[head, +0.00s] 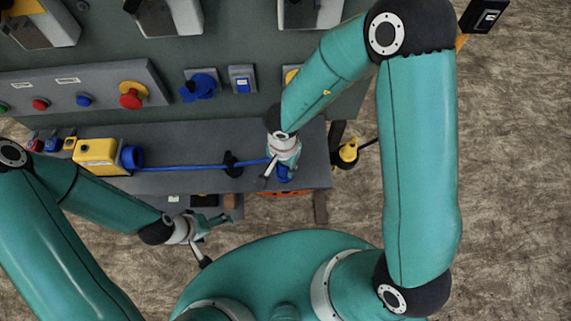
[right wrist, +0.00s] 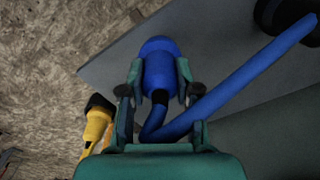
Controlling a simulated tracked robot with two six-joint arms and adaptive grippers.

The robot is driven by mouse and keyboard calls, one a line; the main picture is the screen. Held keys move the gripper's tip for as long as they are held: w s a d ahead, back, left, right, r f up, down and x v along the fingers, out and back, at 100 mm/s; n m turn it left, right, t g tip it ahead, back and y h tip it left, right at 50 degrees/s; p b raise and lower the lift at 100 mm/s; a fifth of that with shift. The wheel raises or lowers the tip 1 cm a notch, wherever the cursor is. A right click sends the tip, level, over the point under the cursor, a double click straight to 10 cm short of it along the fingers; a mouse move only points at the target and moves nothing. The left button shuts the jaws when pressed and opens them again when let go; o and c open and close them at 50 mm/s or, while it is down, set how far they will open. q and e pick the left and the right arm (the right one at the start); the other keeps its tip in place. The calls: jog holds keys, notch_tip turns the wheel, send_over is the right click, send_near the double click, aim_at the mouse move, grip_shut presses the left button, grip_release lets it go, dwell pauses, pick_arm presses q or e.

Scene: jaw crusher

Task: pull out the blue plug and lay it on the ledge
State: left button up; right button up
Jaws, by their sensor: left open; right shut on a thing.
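The blue plug (head: 283,173) is out at the right end of the grey ledge (head: 314,160), clear of the panel. My right gripper (head: 282,168) is shut on it. In the right wrist view the plug (right wrist: 158,68) sits between both fingers, with its rounded end pointing away from the gripper and over the ledge's corner (right wrist: 110,72). I cannot tell whether it touches the ledge. Its blue cable (head: 190,167) runs left along the ledge and past a black holder (head: 232,163). My left gripper (head: 211,238) is open and empty in front of the ledge.
A yellow box (head: 97,155) with a blue connector (head: 131,157) stands at the ledge's left. The panel above carries a blue socket (head: 203,86), a red mushroom button (head: 131,96) and other buttons. A yellow and black thing (head: 348,152) is beyond the ledge's right end.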

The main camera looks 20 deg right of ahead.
jog(key=shift+f, duration=0.5)
dwell(0.4)
jog(key=o, duration=1)
jog(key=shift+r, duration=0.1)
notch_tip(320, 180, up, 11)
jog(key=shift+w+r, duration=0.1)
jog(key=shift+r, duration=0.3)
